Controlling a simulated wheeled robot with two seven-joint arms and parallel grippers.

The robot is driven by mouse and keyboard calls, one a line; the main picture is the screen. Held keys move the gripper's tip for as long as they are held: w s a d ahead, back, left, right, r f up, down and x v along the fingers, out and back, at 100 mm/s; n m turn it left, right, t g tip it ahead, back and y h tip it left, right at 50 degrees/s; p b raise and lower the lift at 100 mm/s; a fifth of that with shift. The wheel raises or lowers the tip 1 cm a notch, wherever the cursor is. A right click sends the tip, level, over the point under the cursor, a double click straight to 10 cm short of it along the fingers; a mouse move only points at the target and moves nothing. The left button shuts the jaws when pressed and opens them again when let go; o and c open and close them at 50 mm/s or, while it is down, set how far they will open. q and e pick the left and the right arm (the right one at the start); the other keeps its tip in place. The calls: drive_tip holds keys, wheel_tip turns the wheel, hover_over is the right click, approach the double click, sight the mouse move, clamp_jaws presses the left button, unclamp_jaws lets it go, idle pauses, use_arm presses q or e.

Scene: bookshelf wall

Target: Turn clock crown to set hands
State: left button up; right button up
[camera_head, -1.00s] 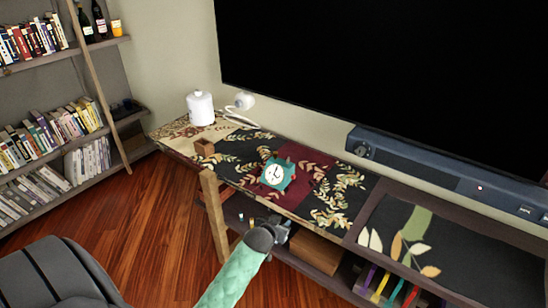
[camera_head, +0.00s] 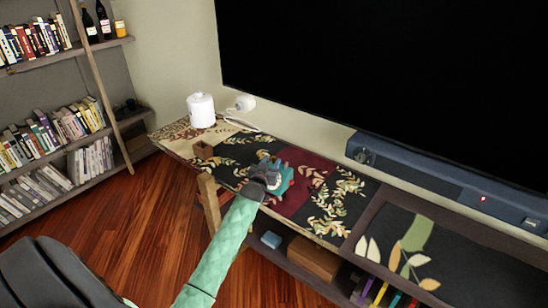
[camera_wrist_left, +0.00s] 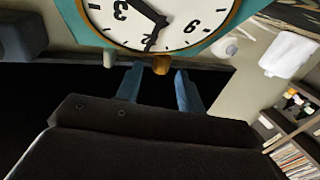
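The teal clock (camera_head: 288,177) stands on the patterned cabinet top and is mostly hidden behind my left gripper (camera_head: 268,172) in the head view. In the left wrist view the clock's white face (camera_wrist_left: 175,15) fills the top, with black numerals, dark hands and a golden rim, partly cut off. The small golden-brown crown (camera_wrist_left: 161,65) sticks out from the clock's edge. My left gripper's two blue-grey fingers (camera_wrist_left: 160,87) are spread, one on each side of the crown, with gaps beside it. My right gripper is not in view.
A small wooden box (camera_head: 203,150), a white canister (camera_head: 201,110) and a white round device (camera_head: 244,102) sit left on the cabinet top. A large dark screen (camera_head: 390,80) and a soundbar (camera_head: 430,172) are behind. Bookshelves (camera_head: 60,140) stand left.

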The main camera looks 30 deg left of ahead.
sight(273, 159)
use_arm(q)
drive_tip(key=shift+x, duration=1.8)
clamp_jaws()
